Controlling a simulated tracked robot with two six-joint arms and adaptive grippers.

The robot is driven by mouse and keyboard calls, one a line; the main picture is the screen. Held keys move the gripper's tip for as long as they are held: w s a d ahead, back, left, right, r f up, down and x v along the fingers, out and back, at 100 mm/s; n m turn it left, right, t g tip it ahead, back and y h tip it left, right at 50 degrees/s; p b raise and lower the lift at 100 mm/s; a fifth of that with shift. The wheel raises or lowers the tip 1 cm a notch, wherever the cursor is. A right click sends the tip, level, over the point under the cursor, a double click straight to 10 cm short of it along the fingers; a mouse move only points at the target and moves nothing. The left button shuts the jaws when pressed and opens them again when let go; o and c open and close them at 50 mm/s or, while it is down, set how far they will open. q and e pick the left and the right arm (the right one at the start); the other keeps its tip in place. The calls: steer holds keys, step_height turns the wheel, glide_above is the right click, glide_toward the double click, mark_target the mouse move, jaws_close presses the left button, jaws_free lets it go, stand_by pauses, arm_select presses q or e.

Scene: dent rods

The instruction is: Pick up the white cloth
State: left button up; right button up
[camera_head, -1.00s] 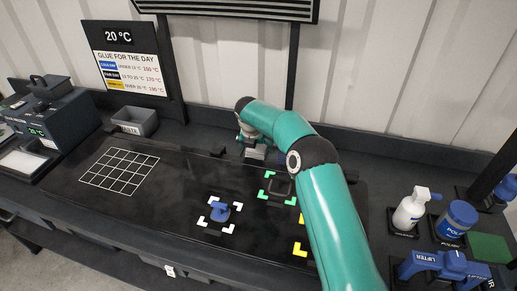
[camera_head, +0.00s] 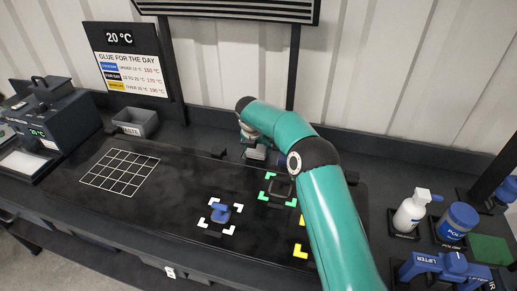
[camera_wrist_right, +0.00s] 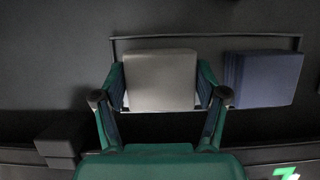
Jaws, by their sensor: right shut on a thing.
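The white cloth (camera_wrist_right: 160,78) looks like a folded pale grey pad in the right wrist view. It sits between the two fingers of my right gripper (camera_wrist_right: 161,97), which is shut on it. A folded blue cloth (camera_wrist_right: 263,78) lies just to its right. In the head view my right gripper (camera_head: 256,150) is at the back of the bench, small and partly hidden by my own teal arm. I cannot tell whether the white cloth is clear of the surface. My left gripper is not in view.
A blue object (camera_head: 220,212) stands within white corner marks on the dark mat (camera_head: 165,215). A grey waste bin (camera_head: 137,121) is at the back left. A spray bottle (camera_head: 411,212), a blue polish tub (camera_head: 457,222) and a blue lifter (camera_head: 435,268) stand at the right.

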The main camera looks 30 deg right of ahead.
step_height(320, 180, up, 20)
steer(key=p, duration=0.6)
steer(key=shift+f+p, duration=0.25)
steer(key=shift+p, duration=0.15)
